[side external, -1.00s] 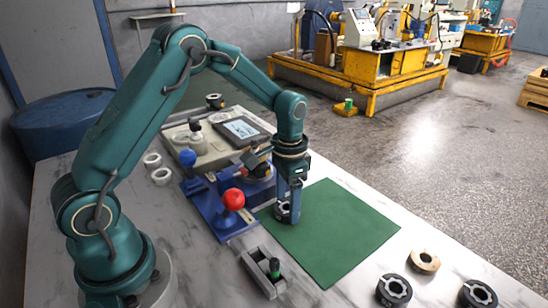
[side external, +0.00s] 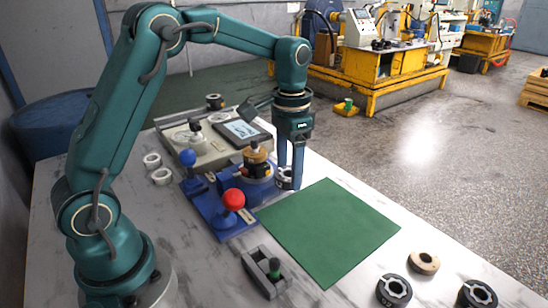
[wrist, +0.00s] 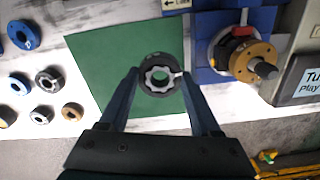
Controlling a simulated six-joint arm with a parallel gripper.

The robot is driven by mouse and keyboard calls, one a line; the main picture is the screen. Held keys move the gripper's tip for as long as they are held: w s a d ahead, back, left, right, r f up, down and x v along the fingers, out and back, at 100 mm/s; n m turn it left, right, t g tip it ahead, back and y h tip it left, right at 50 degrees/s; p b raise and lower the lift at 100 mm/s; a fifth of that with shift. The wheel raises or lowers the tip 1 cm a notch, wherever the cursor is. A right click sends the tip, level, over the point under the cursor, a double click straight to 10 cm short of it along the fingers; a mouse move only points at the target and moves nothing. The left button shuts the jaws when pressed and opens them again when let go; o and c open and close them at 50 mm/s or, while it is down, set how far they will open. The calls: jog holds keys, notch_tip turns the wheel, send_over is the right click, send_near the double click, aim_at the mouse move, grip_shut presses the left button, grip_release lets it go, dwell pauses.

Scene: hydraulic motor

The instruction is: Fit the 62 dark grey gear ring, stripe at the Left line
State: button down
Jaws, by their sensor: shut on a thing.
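The dark grey gear ring (wrist: 158,76) is held between the fingers of my gripper (wrist: 160,88), over the edge of the green mat in the wrist view. A light stripe shows on the ring's right side there. In the side view the ring (side external: 284,179) hangs at the fingertips, raised above the bench beside the motor. The motor (wrist: 243,52) has a tan disc with a dark knob and a red part on a blue base, right of the ring in the wrist view. In the side view its tan top (side external: 256,155) is left of my gripper. A sign with an arrow, partly cut off, reads like "Left" (wrist: 177,3).
The green mat (side external: 330,230) is bare. A red-knobbed lever (side external: 233,200) and a blue-knobbed lever (side external: 188,158) stand by the blue base. Several loose rings, including a tan one (side external: 424,262), lie at the front right. A grey holder (side external: 265,272) stands in front.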

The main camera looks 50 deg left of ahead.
jog(key=shift+r, duration=0.6)
jog(key=shift+r, duration=0.15)
jog(key=shift+r, duration=0.65)
